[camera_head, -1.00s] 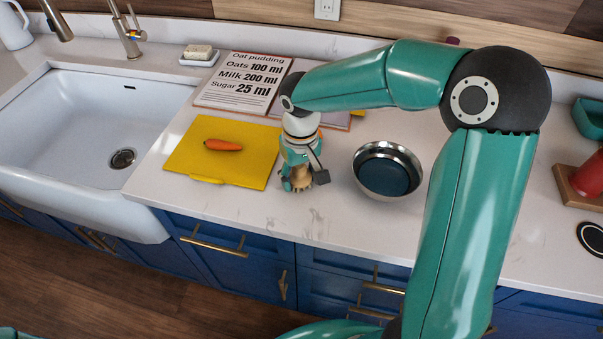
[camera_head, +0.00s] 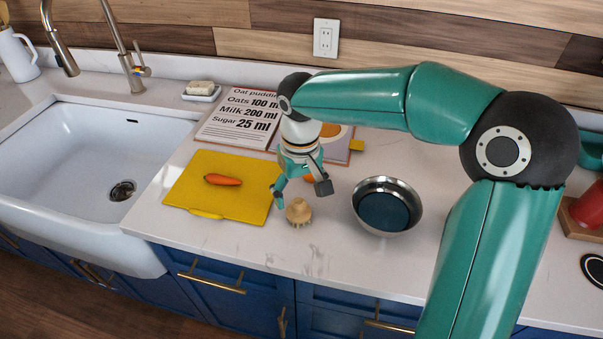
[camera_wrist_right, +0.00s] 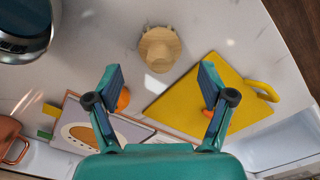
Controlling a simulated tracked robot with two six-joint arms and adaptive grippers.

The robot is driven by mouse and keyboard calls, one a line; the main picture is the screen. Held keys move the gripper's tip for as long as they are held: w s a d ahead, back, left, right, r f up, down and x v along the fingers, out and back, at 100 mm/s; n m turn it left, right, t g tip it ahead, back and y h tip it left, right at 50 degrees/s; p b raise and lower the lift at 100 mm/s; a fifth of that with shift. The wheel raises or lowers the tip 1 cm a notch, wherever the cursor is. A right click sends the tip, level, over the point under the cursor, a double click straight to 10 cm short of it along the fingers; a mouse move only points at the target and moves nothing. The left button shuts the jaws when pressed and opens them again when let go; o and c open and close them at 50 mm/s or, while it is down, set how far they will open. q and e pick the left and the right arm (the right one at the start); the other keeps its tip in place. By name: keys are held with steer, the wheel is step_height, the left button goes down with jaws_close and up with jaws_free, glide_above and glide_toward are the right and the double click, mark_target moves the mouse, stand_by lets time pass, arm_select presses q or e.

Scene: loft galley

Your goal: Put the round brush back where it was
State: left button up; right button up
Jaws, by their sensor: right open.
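The round brush (camera_head: 298,212), with a pale wooden top and bristles below, stands on the white counter between the yellow board and the metal bowl. It also shows in the right wrist view (camera_wrist_right: 159,48), beyond the fingertips. My right gripper (camera_head: 302,190) is open and empty, just above and behind the brush, apart from it. My left gripper is not in view.
A yellow board (camera_head: 240,172) with a carrot (camera_head: 222,180) lies left of the brush. A metal bowl (camera_head: 388,232) with dark blue inside stands right. A recipe book (camera_head: 215,132) lies behind, and an orange item (camera_wrist_right: 123,99) is near the gripper. The sink (camera_head: 75,150) is far left.

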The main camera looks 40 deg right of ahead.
mark_target(301, 202)
step_height(301, 202, up, 5)
steer(key=shift+r, duration=0.2)
steer(key=shift+s, duration=0.1)
stand_by(0.4)
